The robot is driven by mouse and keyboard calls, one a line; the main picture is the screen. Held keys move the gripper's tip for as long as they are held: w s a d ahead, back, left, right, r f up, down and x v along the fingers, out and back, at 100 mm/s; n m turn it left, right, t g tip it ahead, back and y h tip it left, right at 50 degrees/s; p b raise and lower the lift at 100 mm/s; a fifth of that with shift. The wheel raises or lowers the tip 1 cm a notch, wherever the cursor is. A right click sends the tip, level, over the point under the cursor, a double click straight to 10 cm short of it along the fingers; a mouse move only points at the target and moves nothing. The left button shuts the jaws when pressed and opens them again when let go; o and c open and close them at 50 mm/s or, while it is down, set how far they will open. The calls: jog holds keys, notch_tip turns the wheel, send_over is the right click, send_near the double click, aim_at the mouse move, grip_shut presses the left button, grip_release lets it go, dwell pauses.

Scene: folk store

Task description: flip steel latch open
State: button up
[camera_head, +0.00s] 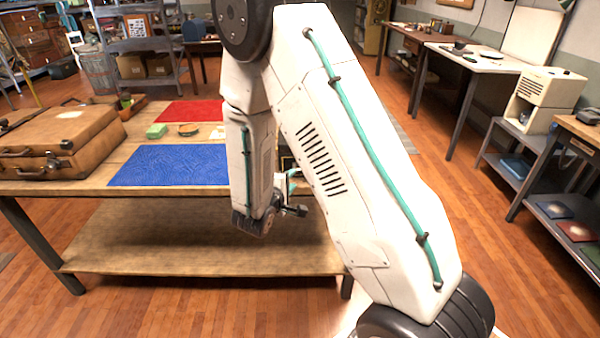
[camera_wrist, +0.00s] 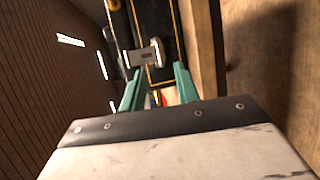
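In the wrist view a small steel latch (camera_wrist: 146,55) sits on a black case with thin gold lines (camera_wrist: 162,22). My gripper (camera_wrist: 160,82) has two teal fingers spread apart, with nothing held between them. The latch lies just beyond the fingertips, and I cannot tell whether they touch it. In the head view my own arm hides most of the case and the latch.
In the wrist view a wooden edge (camera_wrist: 205,50) runs close to the right finger. Open floor lies right of my arm.

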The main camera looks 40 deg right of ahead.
jog(key=x, duration=0.7)
jog(key=shift+d, duration=0.25)
